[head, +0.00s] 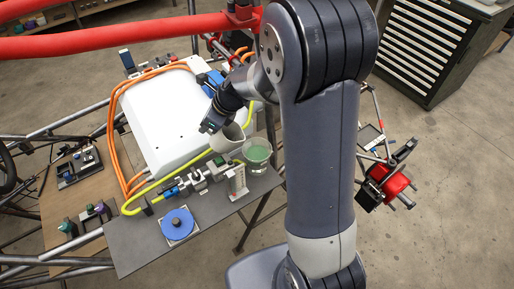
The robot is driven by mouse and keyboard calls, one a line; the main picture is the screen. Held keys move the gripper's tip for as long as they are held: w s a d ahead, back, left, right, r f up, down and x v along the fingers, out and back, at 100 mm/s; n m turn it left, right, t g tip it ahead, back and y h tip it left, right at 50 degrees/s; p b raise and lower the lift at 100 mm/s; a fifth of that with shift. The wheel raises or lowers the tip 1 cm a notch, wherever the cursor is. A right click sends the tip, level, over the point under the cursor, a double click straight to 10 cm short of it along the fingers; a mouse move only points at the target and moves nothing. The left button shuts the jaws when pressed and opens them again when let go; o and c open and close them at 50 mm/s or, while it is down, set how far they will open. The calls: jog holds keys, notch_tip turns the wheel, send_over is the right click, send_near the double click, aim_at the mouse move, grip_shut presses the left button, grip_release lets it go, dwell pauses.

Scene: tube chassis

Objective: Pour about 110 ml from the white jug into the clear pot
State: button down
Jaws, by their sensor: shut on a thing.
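The white jug (227,138) is in the head view, at the front right edge of the white box-shaped cover. My gripper (212,127) is shut on the jug from its upper left, and the fingers hide part of it. The jug looks tilted to the right, toward the pot. The clear pot (257,152) stands upright just right of the jug, near the right end of the grey plate, with something greenish in it. I cannot make out a stream between them or the level in the jug.
The white cover (158,125) with orange cables (113,130) lies behind. A small upright pale block (238,182) and metal fittings (200,178) stand close in front of the pot. A blue disc (178,223) lies farther forward. Red tubes (130,38) cross above.

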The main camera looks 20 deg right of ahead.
jog(key=shift+w+a+g+h, duration=0.3)
jog(key=shift+a+h, duration=0.1)
jog(key=shift+a, duration=0.05)
jog(key=shift+a, duration=0.1)
dwell(1.1)
jog(key=shift+w+a+f+g+h, duration=0.3)
jog(key=shift+a+f+h, duration=0.15)
jog(key=shift+f+h, duration=0.1)
jog(key=shift+w+a+f+g+h, duration=0.25)
jog(key=shift+a+f+h, duration=0.15)
jog(key=shift+f+h, duration=0.1)
jog(key=shift+w+a+f+g+h, duration=0.15)
jog(key=shift+w+a+g+h, duration=0.2)
jog(key=shift+a+h, duration=0.3)
jog(key=shift+w+a+f+g+h, duration=0.35)
jog(key=shift+a+g+h, duration=0.2)
jog(key=shift+h, duration=0.35)
